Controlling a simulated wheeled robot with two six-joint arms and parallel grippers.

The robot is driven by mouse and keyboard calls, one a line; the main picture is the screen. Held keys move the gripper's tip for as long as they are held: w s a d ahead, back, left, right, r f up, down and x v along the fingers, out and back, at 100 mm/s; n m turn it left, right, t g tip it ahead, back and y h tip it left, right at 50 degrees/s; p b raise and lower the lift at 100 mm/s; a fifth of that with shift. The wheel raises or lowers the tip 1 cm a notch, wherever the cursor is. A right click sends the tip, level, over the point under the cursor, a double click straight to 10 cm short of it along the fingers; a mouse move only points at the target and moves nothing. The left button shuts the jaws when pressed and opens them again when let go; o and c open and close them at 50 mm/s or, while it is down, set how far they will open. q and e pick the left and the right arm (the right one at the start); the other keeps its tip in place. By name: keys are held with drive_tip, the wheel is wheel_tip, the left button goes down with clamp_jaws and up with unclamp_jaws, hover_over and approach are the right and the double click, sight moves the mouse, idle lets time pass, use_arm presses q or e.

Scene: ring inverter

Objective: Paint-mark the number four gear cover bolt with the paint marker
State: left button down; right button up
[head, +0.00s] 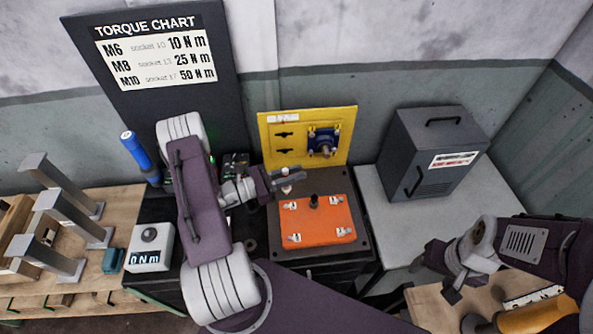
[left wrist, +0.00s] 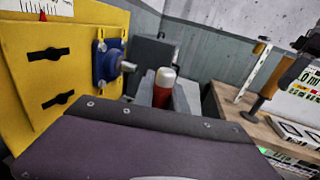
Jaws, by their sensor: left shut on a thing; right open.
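The orange gear cover (head: 318,222) lies on a dark plate on the bench, with a bolt and a small white tag near each corner. The tag numbers are too small to read, so I cannot tell which bolt is number four. My left gripper (head: 287,184) is above the cover's far left corner, shut on the paint marker. The marker shows in the left wrist view as a red body with a white end (left wrist: 163,88) between the grey fingers; its lower end is hidden there. My right gripper (head: 440,276) is open and empty at the right, away from the cover.
A yellow panel (head: 275,135) with a blue fitting (head: 322,142) stands behind the cover. A dark grey box (head: 432,152) stands on the light table at right. A torque display (head: 150,248) and grey brackets (head: 60,217) are at left.

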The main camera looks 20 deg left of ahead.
sight(289, 187)
use_arm(q)
drive_tip(key=f+b, duration=0.4)
drive_tip(key=f, duration=0.1)
drive_tip(key=shift+s+a+f+b, duration=0.1)
drive_tip(key=shift+s+b, duration=0.25)
use_arm(e)
drive_tip(key=f, duration=0.4)
drive_tip(key=shift+s+a+f, duration=0.1)
drive_tip(key=shift+s+f, duration=0.15)
drive_tip(key=shift+s, duration=0.1)
use_arm(q)
drive_tip(key=shift+f, duration=0.1)
